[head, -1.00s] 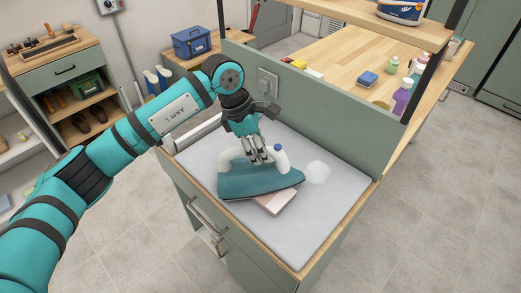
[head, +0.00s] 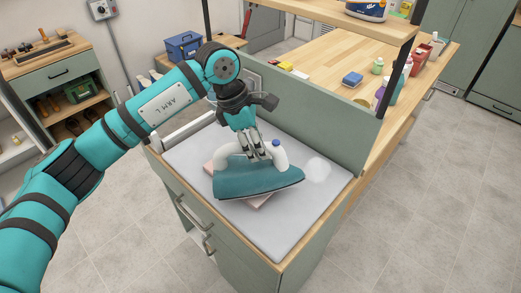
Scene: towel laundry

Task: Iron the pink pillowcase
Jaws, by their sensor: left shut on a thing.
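A teal and white iron (head: 255,181) with a blue cap is on the pale ironing surface (head: 285,235). My left gripper (head: 261,153) is shut on the iron's white handle from above. The pink pillowcase (head: 262,202) is folded flat under the iron. It shows only at the iron's front edge and as a small corner on the left; the rest is hidden. A white puff of steam (head: 318,169) is at the iron's tip on the right. My right gripper is not in view.
A green upright panel (head: 330,125) closes the back of the ironing surface. Behind it a wooden table (head: 325,58) holds bottles and small boxes. The front right part of the ironing surface is clear.

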